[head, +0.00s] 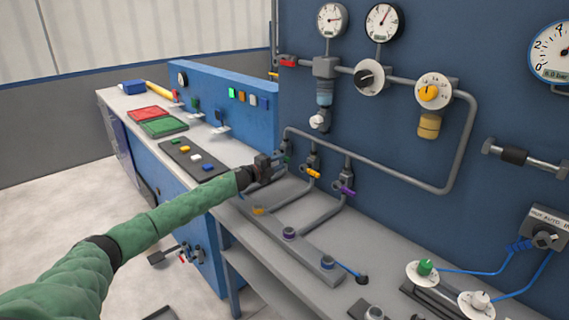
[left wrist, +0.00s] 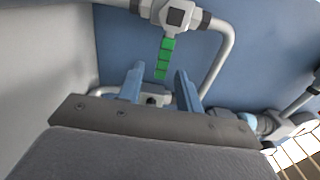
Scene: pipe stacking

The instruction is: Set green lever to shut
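The green lever (left wrist: 165,58) shows in the left wrist view as a segmented green handle sticking out from a grey valve body (left wrist: 176,15). In that view it points down towards the gap between my fingertips. In the head view only a small bit of the green lever (head: 286,159) shows beside my gripper. My left gripper (head: 272,163) is at this valve, at the left end of the row. In the left wrist view its two blue fingers (left wrist: 158,78) stand apart, one on each side of the lever's tip, with gaps visible. My right gripper is not in view.
An orange lever (head: 313,173) and a purple lever (head: 347,191) sit on neighbouring valves to the right. A grey pipe (head: 400,176) runs along the blue panel above. Red and green trays (head: 163,127) stand on the bench behind. Gauges (head: 383,22) are higher up.

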